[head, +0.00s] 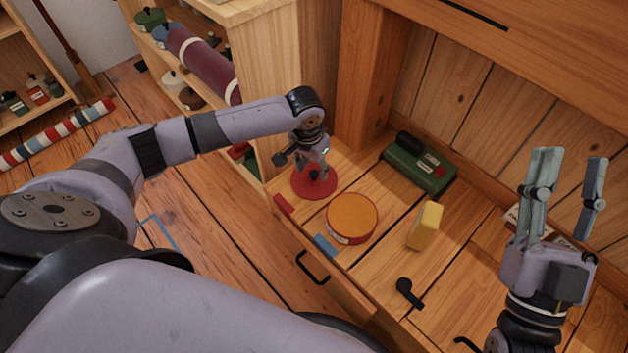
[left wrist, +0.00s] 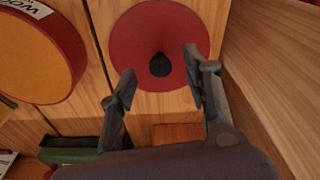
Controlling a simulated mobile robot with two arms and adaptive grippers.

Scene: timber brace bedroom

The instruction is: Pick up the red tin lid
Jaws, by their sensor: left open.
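The red tin lid (head: 301,186) lies flat on the wooden surface, a round red disc with a small black knob in its middle. It also shows in the left wrist view (left wrist: 196,22). My left gripper (head: 300,165) is above the lid, pointing down and partly hiding it. In the left wrist view its open fingers (left wrist: 160,84) are apart, with the black knob appearing between and just beyond their tips. Nothing is held between them. My right gripper (head: 572,175) is raised at the right, its fingers spread and empty, away from the lid.
Beside the lid stands a round orange-topped tin (head: 352,216). Nearby are a yellow block (head: 425,225), a green box (head: 418,165), a black pipe-shaped piece (head: 409,293), and small red (head: 283,204) and blue (head: 326,245) pieces. A wooden side panel (head: 268,85) rises close to my left gripper.

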